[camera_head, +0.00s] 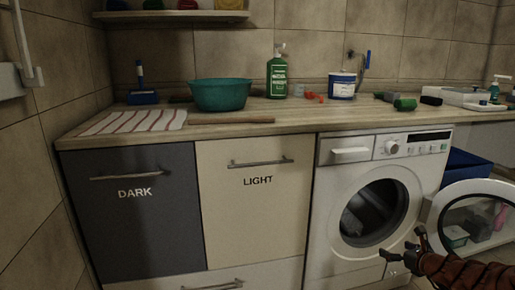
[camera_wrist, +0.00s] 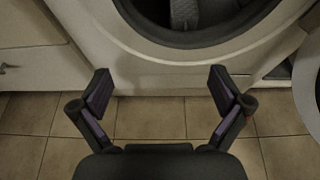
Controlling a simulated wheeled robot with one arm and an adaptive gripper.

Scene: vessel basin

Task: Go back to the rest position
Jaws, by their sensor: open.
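My gripper (camera_head: 405,250) is open and empty at the lower right of the head view, in front of the washing machine (camera_head: 330,220). In the wrist view my gripper (camera_wrist: 160,88) has its two fingers spread wide, with only floor and the machine's front between and beyond them. The machine's door (camera_head: 432,226) stands open to the right. Grey cloth (camera_head: 372,212) lies inside the drum, and it also shows in the wrist view (camera_wrist: 184,12) at the top. My arm comes in from the lower right corner.
A dark cabinet (camera_head: 130,225) marked DARK and a cream one (camera_head: 250,210) marked LIGHT stand left of the machine. A blue bin (camera_head: 462,168) stands behind the door. Tiled floor (camera_wrist: 160,118) is clear below my gripper.

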